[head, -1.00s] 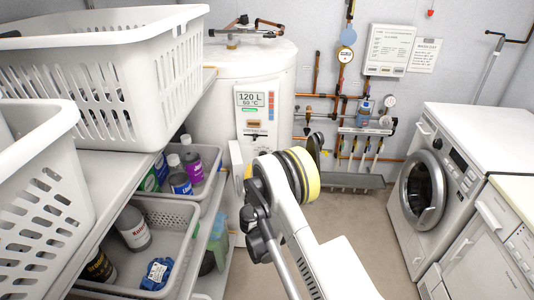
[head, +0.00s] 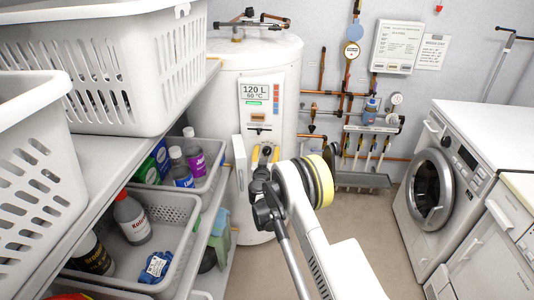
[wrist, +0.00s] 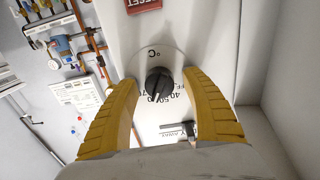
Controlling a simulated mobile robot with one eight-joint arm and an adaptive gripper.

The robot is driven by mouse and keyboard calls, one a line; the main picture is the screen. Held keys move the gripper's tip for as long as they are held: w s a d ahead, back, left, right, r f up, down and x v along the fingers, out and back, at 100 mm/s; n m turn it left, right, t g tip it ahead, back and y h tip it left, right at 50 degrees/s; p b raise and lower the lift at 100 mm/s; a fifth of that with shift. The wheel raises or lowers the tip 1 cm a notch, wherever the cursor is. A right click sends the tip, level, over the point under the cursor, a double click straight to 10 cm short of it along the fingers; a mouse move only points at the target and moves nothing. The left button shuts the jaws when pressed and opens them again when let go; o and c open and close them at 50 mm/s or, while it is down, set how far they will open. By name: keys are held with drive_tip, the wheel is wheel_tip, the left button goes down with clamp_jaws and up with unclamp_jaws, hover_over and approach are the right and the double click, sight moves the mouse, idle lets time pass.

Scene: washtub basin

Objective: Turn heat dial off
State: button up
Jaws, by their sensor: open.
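The black round heat dial (wrist: 159,83) sits on a white disc with numbers and a °C mark, on the white water heater (head: 225,95). My gripper (wrist: 160,80) is open, with one yellow finger on each side of the dial in the wrist view. White gaps show between the dial and both fingers. The dial's light pointer line aims toward the bottom of the wrist view, slightly left. In the head view my gripper (head: 265,154) is small at the heater's front panel, below the display (head: 260,93), and my wrist partly hides it.
A shelf with white baskets (head: 100,65) and a grey bin of bottles (head: 160,205) stands left, close to my arm. Copper pipes and valves (head: 350,105) are right of the heater. A washing machine (head: 440,180) stands right. Floor between is clear.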

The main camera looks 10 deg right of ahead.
drive_tip(key=c, duration=1.2)
drive_tip(key=shift+n, duration=0.3)
drive_tip(key=n, duration=0.3)
drive_tip(key=shift+a+n, duration=0.1)
drive_tip(key=shift+n, duration=0.2)
drive_tip(key=n, duration=0.4)
drive_tip(key=shift+n, duration=0.3)
drive_tip(key=n, duration=0.4)
drive_tip(key=shift+a+f+n, duration=0.1)
drive_tip(key=shift+n, duration=0.2)
drive_tip(key=shift+f+n, duration=0.1)
drive_tip(key=shift+n, duration=2.1)
